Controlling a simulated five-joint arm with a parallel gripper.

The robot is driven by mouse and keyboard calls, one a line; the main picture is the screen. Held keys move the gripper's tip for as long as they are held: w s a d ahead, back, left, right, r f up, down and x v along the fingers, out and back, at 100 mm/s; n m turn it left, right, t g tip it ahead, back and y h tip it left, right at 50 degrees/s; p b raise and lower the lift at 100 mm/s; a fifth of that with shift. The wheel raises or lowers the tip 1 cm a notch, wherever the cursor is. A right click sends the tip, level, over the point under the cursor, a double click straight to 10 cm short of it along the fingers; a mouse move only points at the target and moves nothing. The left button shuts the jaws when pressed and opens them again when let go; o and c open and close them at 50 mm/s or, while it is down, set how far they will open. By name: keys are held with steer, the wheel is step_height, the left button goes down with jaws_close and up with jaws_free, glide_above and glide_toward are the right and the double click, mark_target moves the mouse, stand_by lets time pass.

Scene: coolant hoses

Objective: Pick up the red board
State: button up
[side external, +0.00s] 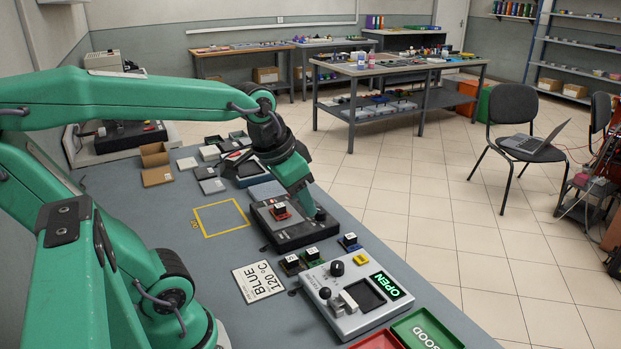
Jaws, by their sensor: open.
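The red board (281,213), a small red piece with a black and white block on top, lies on the black and grey station (290,232) in the middle of the bench. My gripper (319,214) points down over the right part of this station, to the right of the red board and apart from it. It looks empty; its fingers are small and partly hidden by the green wrist.
Several similar small boards, including a green one (313,256) and a blue one (349,243), lie in front of the station. A control box (345,306) reads OPEN. A green GOOD tray (428,331) is at front right.

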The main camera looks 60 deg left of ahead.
steer(key=w+a+g, duration=0.2)
steer(key=w+a, duration=0.3)
steer(key=a, duration=0.1)
steer(key=g, duration=0.3)
glide_above(280, 205)
steer(key=shift+h, duration=0.3)
steer(key=f, duration=0.8)
steer(key=d+f, duration=0.1)
steer(key=f, duration=0.2)
steer(key=shift+w+f, duration=0.1)
steer(key=shift+f, duration=0.3)
steer(key=shift+a+f, duration=0.2)
steer(key=shift+a, duration=0.15)
steer(key=shift+f, duration=0.15)
steer(key=shift+f, duration=3.75)
jaws_close()
